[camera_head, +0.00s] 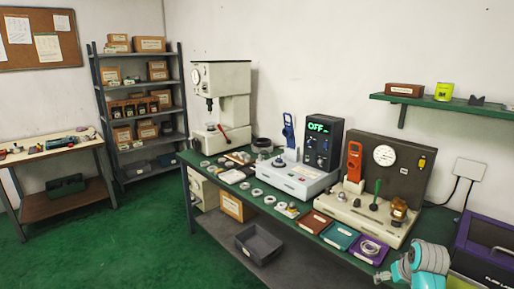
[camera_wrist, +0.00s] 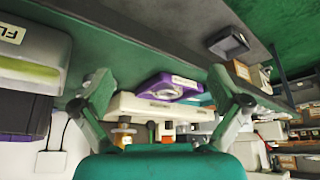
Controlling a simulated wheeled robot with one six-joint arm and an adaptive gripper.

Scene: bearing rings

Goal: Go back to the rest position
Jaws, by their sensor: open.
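My gripper (camera_head: 393,272) is at the lower right of the head view, at the bench's front edge and just below the purple tray (camera_head: 362,252). In the wrist view, my gripper (camera_wrist: 160,84) has its two green fingers spread wide with nothing held between them. The wrist picture is upside down. The purple tray (camera_wrist: 168,86) shows beyond the fingers there, apart from them. Pale rings (camera_head: 370,247) lie in that tray. A teal tray (camera_head: 331,240) and a red-brown tray (camera_head: 308,223) stand to its left. Several loose rings (camera_head: 269,200) lie farther left on the bench.
A tester with a dial gauge (camera_head: 384,155) stands behind the trays, with a purple case (camera_head: 482,243) to its right. A white press (camera_head: 222,95) stands at the bench's far end. A grey bin (camera_head: 259,243) sits on the lower shelf. The green floor (camera_head: 150,235) at left is open.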

